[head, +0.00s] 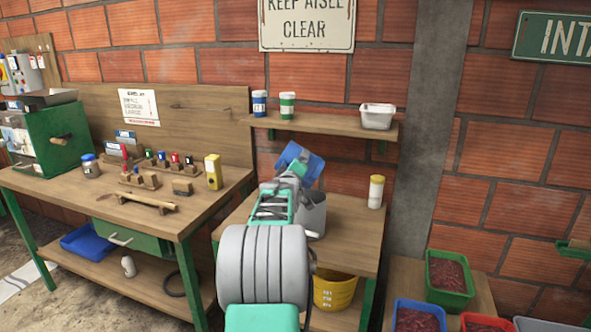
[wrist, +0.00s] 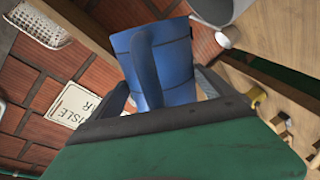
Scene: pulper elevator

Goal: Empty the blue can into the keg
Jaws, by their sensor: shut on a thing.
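The blue can (head: 309,164) is held up over the right-hand bench and looks tilted. My gripper (head: 296,168) is shut on it. In the wrist view the blue can (wrist: 181,66) sits between the fingers of my gripper (wrist: 165,90), with its handle toward the camera. A pale grey open container (head: 314,217), which seems to be the keg, stands on the bench just below the can, partly hidden by my arm. Its rim also shows at the top of the wrist view (wrist: 222,12). I cannot see whether anything is flowing from the can.
A shelf (head: 335,126) above holds a blue-labelled jar, a green-labelled jar and a white basket (head: 378,116). A yellow-lidded bottle (head: 376,192) stands right of the container. A yellow bucket (head: 335,291) sits below. The left workbench (head: 100,205) carries tools and a green machine.

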